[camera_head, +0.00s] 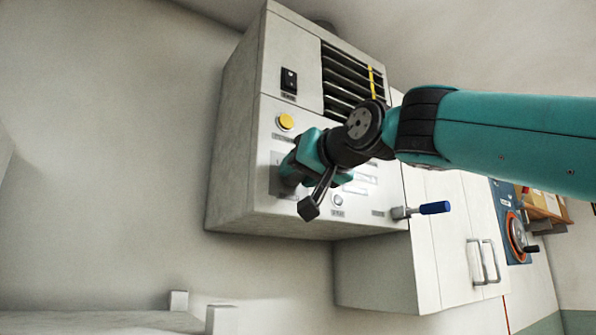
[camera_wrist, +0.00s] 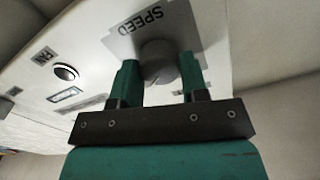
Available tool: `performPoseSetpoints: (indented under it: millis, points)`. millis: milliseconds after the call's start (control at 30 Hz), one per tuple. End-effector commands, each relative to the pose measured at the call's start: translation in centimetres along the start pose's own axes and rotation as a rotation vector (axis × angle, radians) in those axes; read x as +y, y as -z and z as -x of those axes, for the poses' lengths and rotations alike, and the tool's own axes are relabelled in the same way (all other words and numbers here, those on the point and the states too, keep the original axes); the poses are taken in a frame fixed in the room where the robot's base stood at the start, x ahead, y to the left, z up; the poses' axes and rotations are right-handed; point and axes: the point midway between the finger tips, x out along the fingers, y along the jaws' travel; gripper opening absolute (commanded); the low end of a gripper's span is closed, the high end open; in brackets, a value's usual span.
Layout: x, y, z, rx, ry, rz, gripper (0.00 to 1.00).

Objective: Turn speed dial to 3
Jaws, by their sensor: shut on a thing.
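The speed dial (camera_wrist: 158,62) is a round dark grey knob on a grey plate marked "SPEED" (camera_wrist: 140,22) in the wrist view. My gripper (camera_wrist: 160,78) has its two teal fingers on either side of the dial and is shut on it. In the head view my gripper (camera_head: 290,172) is at the lower left of the light-coloured machine's front panel (camera_head: 265,135), and it hides the dial there. The dial's numbers and pointer cannot be read in either view.
A yellow button (camera_head: 286,121) sits above my gripper, with a black switch (camera_head: 289,80) higher up. A blue-handled lever (camera_head: 433,208) sticks out at the panel's lower right. A round knob marked "FAN" (camera_wrist: 65,72) is left of the dial. White cabinets (camera_head: 440,250) stand to the right.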

Motion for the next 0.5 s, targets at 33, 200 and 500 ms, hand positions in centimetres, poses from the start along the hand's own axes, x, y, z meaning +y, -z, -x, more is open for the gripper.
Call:
performPoseSetpoints:
  millis: [33, 200, 500]
  points:
    - [0.02, -0.61, -0.22, -0.016, 0.0, -0.018, 0.17]
    - [0.01, -0.63, -0.23, -0.016, 0.0, -0.069, 0.17]
    - [0.0, -0.63, -0.24, -0.016, 0.0, -0.094, 0.17]
